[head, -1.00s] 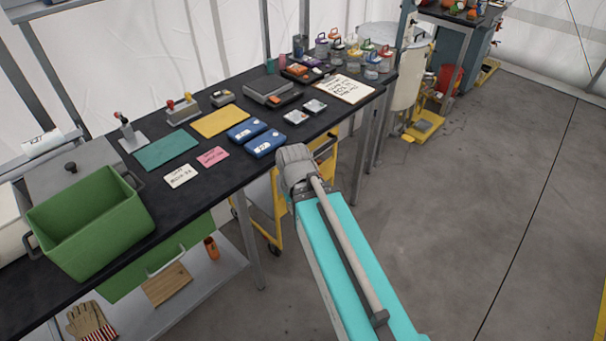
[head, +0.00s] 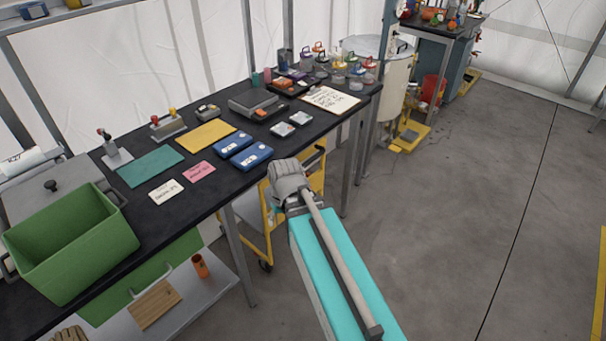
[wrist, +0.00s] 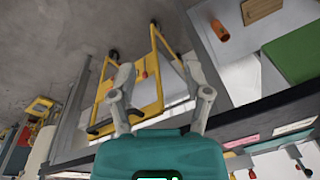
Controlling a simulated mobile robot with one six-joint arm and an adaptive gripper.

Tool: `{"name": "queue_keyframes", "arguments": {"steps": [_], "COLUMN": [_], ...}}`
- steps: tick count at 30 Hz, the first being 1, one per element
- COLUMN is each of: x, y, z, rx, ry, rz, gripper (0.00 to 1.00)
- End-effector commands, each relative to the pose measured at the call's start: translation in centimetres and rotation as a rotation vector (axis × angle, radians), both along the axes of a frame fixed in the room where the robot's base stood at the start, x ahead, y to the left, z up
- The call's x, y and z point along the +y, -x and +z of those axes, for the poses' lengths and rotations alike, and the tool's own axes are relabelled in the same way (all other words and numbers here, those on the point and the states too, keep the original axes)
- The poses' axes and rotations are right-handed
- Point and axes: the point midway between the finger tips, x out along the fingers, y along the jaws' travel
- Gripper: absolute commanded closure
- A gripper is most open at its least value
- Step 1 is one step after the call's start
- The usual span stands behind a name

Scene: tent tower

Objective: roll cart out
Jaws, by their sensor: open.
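The yellow cart (head: 252,224) stands under the black-topped bench, partly hidden by the bench and my arm. Its frame and a dark caster show below the bench edge, and a dark handle bar shows right of my wrist. In the wrist view the cart (wrist: 151,92) fills the middle, with its dark handle bar (wrist: 112,127) low and casters at the top. My gripper (wrist: 158,66) is open, its two fingers spread over the cart's frame. Nothing is seen held, and I cannot tell whether the fingers touch the cart. In the head view my arm hides the fingers.
The bench (head: 188,195) carries a green bin (head: 70,245), blue boxes and several jars. Its metal legs stand left and right of the cart. A pale drum (head: 397,85) on a yellow base (head: 410,135) stands beyond. The floor (head: 440,210) to the right is clear.

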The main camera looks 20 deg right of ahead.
Motion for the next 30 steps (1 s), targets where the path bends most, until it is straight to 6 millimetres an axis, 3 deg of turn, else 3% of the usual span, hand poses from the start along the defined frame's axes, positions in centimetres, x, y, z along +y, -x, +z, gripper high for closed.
{"name": "queue_keyframes", "arguments": {"steps": [1, 6, 17, 30], "x": [-0.2, -0.4, -2.3, -8.1], "y": [-0.9, -3.9, -10.5, -17.5], "z": [-1.5, -3.9, -7.6, -10.4], "rx": [-0.022, -0.119, -0.339, -0.6], "ry": [-0.024, -0.132, -0.367, -0.635], "rz": [-0.018, -0.095, -0.297, -0.596], "gripper": [0.35, 0.35, 0.35, 0.35]}}
